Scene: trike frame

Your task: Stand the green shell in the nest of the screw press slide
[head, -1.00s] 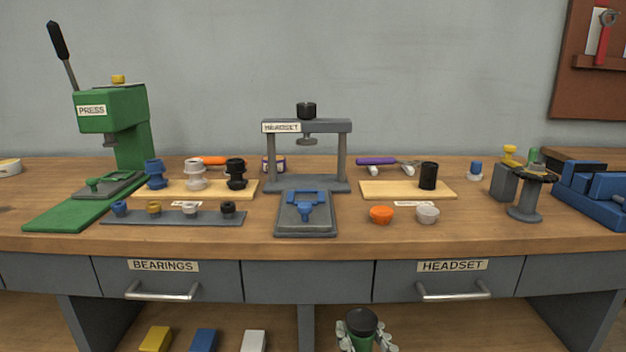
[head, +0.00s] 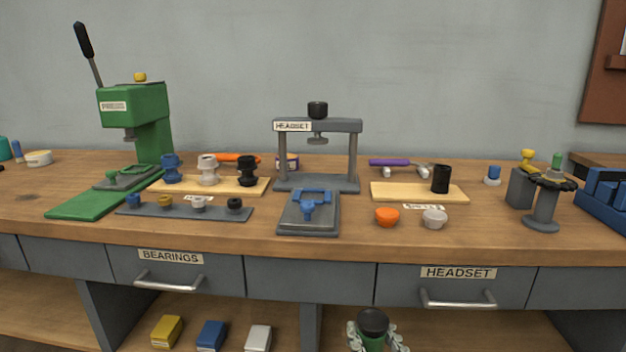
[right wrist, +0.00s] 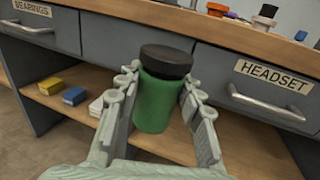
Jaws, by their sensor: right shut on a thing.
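The green shell (right wrist: 153,105) is a green cylinder with a black top, upright in my right gripper (right wrist: 160,84). The fingers are shut around its sides. In the head view the shell (head: 373,340) and my right gripper (head: 374,330) show at the bottom edge, in front of the bench and below its top. The screw press (head: 317,126), a grey frame labelled HEADSET, stands on the bench. Its slide (head: 308,225) is a grey plate in front of the frame, with a blue nest (head: 309,205) on it that looks empty. My left gripper is not in view.
The bench front (head: 309,280) has drawers with protruding handles. The green press (head: 135,120) stands further left.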

